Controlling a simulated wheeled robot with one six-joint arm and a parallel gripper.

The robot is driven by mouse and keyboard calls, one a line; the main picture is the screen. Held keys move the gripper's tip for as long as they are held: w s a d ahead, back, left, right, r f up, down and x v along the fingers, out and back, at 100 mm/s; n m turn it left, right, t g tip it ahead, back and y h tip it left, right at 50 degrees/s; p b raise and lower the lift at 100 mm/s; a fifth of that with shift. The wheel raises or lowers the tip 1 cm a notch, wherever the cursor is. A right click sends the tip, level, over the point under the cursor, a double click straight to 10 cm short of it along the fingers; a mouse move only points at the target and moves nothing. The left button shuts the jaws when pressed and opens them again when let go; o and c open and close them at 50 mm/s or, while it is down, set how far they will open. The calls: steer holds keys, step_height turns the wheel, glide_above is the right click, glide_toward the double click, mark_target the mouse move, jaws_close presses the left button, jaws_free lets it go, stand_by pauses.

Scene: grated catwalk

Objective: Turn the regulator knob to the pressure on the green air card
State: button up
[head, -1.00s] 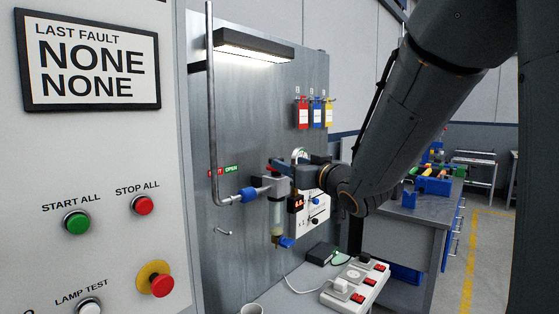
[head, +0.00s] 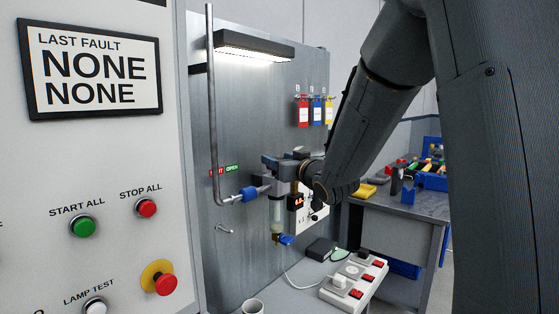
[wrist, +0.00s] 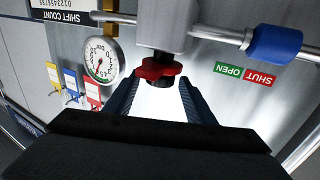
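The regulator (head: 277,205) hangs on the pipe of the grey panel, with a clear bowl below. In the wrist view, which is upside down, its grey body (wrist: 163,25) carries a red ring (wrist: 158,68) and a dark knob end (wrist: 160,83). My gripper (wrist: 157,92) is open, its fingers on either side of the knob end; I cannot tell whether they touch it. In the head view my gripper (head: 268,164) is at the regulator's top and hides the knob. A round gauge (wrist: 102,60) is beside the regulator; its reading is too small to tell. I cannot identify a green air card.
Red (head: 302,112), blue (head: 316,111) and yellow (head: 328,110) tags hang on the panel. A blue valve handle (head: 249,194) sits on the pipe near the SHUT/OPEN label. Below are a power strip (head: 345,297) and a black box (head: 319,249). The control cabinet (head: 110,190) stands left.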

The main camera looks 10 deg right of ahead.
steer(key=c, duration=0.9)
steer(key=shift+o, duration=0.2)
steer(key=shift+d, duration=0.1)
steer(key=shift+d+n+y+p, duration=0.1)
steer(key=shift+n+y+p, duration=0.2)
steer(key=shift+y+p, duration=0.1)
steer(key=n+g+y+p, duration=0.1)
steer(key=y, duration=0.1)
steer(key=n+y+p, duration=0.1)
steer(key=shift+w+d+n+g+y, duration=0.1)
steer(key=shift+d+n+g+y, duration=0.1)
steer(key=shift+n+g+y, duration=0.15)
steer(key=shift+w+d+n+g+y+p, duration=0.1)
steer(key=shift+n+g+y+p, duration=0.3)
steer(key=shift+n+g+y, duration=0.7)
steer(key=shift+w+d+n+g+y+p, duration=0.1)
steer(key=shift+n+g+y+p, duration=0.3)
steer(key=shift+n+g+y, duration=0.65)
steer(key=shift+y, duration=0.4)
steer(key=o, duration=1.1)
steer(key=shift+c, duration=0.2)
